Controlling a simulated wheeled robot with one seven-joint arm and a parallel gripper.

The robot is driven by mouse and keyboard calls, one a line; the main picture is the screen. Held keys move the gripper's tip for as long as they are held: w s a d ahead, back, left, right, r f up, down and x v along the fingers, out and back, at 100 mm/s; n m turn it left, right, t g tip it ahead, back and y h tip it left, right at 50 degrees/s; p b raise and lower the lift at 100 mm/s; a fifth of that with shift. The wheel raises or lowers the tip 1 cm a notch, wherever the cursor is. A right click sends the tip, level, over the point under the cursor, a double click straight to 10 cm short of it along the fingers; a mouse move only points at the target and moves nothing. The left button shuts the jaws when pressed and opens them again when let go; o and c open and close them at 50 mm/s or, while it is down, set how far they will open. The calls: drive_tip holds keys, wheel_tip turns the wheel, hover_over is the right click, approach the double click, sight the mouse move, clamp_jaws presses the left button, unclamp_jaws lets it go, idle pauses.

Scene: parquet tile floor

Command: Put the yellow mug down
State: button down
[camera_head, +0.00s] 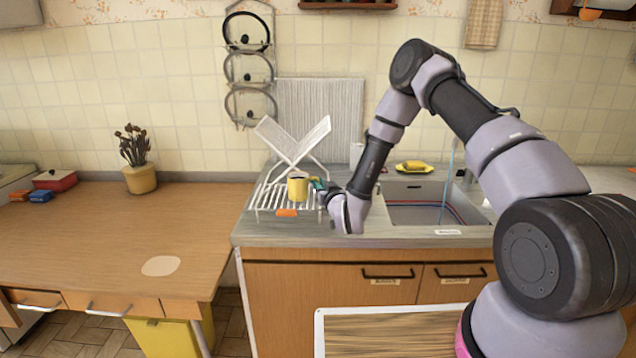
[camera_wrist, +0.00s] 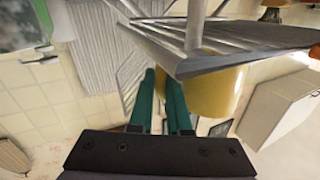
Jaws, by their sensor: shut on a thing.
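The yellow mug (camera_head: 297,187) looks upright at the wire dish rack (camera_head: 262,207) on the counter left of the sink. I cannot tell whether its base touches the rack's bars. My gripper (camera_head: 317,183) comes from the right, with its green fingers at the mug's right side. In the wrist view the green fingers (camera_wrist: 160,75) are close together beside the yellow mug (camera_wrist: 220,95), shut on it. The exact part gripped, likely the handle, is hidden. The grey rack bars (camera_wrist: 215,42) cross in front of part of the mug in the wrist view.
An orange item (camera_head: 287,213) lies at the rack's front edge. The rack's white crossed panels (camera_head: 300,145) rise behind the mug. The sink (camera_head: 425,210) lies to the right, with a yellow item on a dish (camera_head: 413,167) behind it. The wooden worktop (camera_head: 90,230) at left is mostly clear.

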drive_tip(key=c, duration=0.8)
unclamp_jaws()
drive_tip(key=v, duration=1)
drive_tip(key=shift+s, duration=0.45)
